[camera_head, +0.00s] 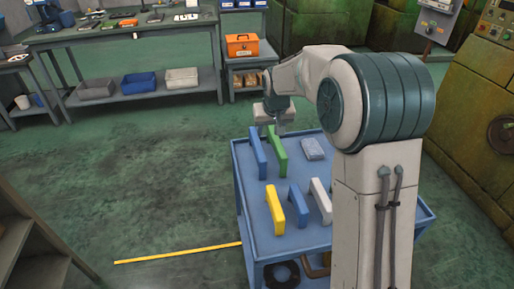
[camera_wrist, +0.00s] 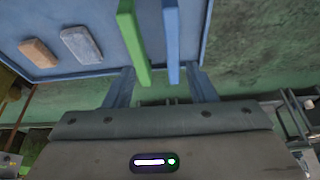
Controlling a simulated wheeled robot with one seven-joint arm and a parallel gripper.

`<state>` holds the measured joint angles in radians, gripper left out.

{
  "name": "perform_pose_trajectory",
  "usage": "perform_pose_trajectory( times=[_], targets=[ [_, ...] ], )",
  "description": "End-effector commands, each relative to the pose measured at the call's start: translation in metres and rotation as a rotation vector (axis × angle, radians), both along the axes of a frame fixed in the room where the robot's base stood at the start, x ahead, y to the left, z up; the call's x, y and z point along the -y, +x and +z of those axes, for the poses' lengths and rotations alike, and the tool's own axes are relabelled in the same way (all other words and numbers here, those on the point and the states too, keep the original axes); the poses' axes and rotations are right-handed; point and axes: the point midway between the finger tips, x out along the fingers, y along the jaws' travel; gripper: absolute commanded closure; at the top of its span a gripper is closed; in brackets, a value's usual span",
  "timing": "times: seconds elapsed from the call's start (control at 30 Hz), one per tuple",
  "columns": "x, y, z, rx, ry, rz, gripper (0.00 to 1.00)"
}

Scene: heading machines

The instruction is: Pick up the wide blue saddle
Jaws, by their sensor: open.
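Two upright blue pieces stand on the blue cart (camera_head: 253,209): one at its back left (camera_head: 258,153) and one near the front middle (camera_head: 299,205). I cannot tell by width which is the wide blue saddle. A green upright piece (camera_head: 277,148) stands just right of the back one. My gripper (camera_head: 279,128) is open and empty over the cart's back-left end. In the wrist view my fingers (camera_wrist: 160,70) are spread, and the blue piece (camera_wrist: 171,42) and green piece (camera_wrist: 133,42) show in the gap between them, side by side. Contact cannot be told.
A yellow piece (camera_head: 274,208), a white piece (camera_head: 321,200) and a flat grey block (camera_head: 313,148) also sit on the cart. A brown block (camera_wrist: 39,52) shows in the wrist view. A workbench (camera_head: 130,32) stands behind. The floor left of the cart is clear.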

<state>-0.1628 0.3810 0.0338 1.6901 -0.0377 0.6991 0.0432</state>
Motion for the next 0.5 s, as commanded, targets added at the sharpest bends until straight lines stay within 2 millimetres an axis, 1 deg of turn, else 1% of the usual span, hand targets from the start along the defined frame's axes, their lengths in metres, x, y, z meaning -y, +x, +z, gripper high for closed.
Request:
perform_pose_trajectory(
  times=[0.03, 0.13, 0.2, 0.37, 0.5],
  targets=[
    [-0.008, 0.013, -0.012, 0.003, 0.002, 0.009, 0.49],
    [-0.018, 0.031, -0.024, 0.011, 0.005, 0.020, 0.49],
    [-0.022, 0.039, -0.030, 0.015, 0.007, 0.024, 0.49],
    [-0.027, 0.049, -0.044, 0.018, 0.008, 0.028, 0.49],
    [-0.029, 0.058, -0.068, 0.017, 0.008, 0.028, 0.49]
  ],
)
